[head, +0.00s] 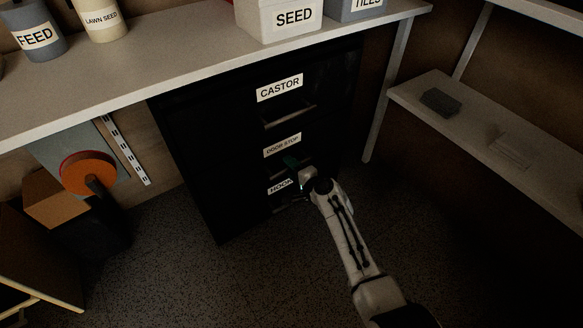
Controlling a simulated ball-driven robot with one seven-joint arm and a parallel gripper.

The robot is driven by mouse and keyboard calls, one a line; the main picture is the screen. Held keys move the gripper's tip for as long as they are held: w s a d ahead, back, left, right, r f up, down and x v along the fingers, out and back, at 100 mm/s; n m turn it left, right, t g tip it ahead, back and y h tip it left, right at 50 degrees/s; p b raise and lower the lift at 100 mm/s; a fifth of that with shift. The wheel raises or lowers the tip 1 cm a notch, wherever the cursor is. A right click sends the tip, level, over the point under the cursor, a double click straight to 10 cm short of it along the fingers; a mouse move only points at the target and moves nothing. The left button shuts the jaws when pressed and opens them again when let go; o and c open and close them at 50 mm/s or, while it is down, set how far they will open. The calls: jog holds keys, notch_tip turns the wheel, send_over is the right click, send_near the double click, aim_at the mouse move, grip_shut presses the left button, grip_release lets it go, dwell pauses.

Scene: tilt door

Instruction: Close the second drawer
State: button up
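A black drawer cabinet (195,150) stands under the workbench. Its top drawer (235,105) is labelled CASTOR and has a pale bar handle. The second drawer (282,145) is labelled DOOR STOP; it is too dark to tell how far it stands out. A third drawer is labelled HOOK (280,187), its label partly covered by my gripper. My gripper (292,163) is at the front of the second drawer, near its handle, below the DOOR STOP label. Its fingers are small and dark, so I cannot tell whether they touch or grip the handle.
The workbench (180,50) holds a SEED box (278,18) and other containers above the cabinet. A shelf (500,140) with small blocks is at the right. An orange round object (88,172) and boxes are at the left. The speckled floor before the cabinet is clear.

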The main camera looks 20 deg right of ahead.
jog(key=p+v, duration=0.5)
jog(key=v, duration=0.6)
jog(key=shift+w, duration=0.1)
jog(key=s+f+n+g, duration=0.2)
jog(key=s+n+g, duration=0.75)
jog(key=s, duration=0.85)
jog(key=s+d+r+n+g+h, duration=0.2)
jog(key=s+d+r+h, duration=0.15)
jog(key=s, duration=0.75)
jog(key=s+d+r+n+g+h, duration=0.25)
jog(key=s+d, duration=0.25)
jog(key=s, duration=0.5)
notch_tip(320, 180, up, 32)
jog(key=y+p, duration=0.1)
jog(key=p, duration=3.1)
jog(key=shift+a, duration=0.25)
jog(key=shift+w+f, duration=0.1)
jog(key=shift+w, duration=0.1)
